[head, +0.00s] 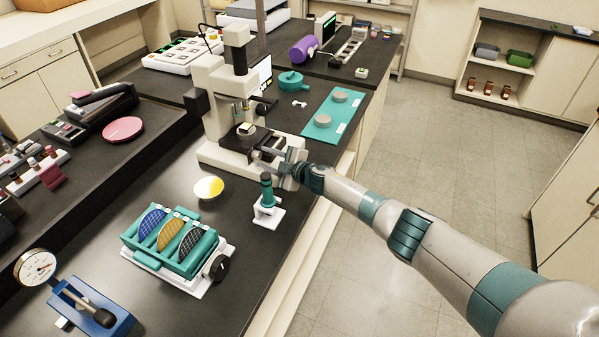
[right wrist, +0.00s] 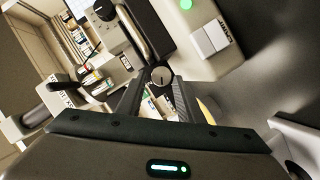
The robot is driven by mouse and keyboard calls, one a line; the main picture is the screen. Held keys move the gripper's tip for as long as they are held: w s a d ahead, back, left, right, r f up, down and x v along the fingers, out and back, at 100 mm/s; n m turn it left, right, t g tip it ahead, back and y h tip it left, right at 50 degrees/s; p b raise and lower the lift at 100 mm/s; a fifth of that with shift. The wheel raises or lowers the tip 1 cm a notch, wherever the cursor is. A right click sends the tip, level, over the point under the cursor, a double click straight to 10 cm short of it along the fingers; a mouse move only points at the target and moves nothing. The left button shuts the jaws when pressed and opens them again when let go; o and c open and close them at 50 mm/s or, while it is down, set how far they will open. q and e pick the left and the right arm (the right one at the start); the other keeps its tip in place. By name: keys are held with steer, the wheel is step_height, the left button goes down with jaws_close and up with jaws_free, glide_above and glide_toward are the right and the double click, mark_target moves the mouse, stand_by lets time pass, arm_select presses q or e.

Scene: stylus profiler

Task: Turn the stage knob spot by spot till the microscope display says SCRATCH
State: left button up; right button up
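The microscope (head: 220,92) is a cream instrument with a dark stage (head: 248,137) on the counter. Its display (head: 262,74) is seen at a slant, and I cannot read any text on it. My right gripper (head: 284,167) is at the stage's right front side. In the right wrist view, a small round grey knob (right wrist: 162,77) with a dark mark lies between the tips of my two dark fingers (right wrist: 160,88). The fingers stand apart around it, with a thin gap seeming to show at the left finger. My left gripper is not in view.
A teal-topped stand (head: 267,193) is just below my right gripper. A teal mat (head: 319,131) is to the right of the microscope. Floor beyond the counter's right edge is clear.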

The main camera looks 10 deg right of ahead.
steer(key=b+v, duration=0.1)
steer(key=v, duration=1.4)
steer(key=shift+s, duration=0.3)
steer(key=shift+w, duration=0.1)
steer(key=shift+s+d+b, duration=0.2)
steer(key=shift+s+b, duration=0.05)
steer(key=shift+b, duration=5.35)
steer(key=shift+w, duration=0.1)
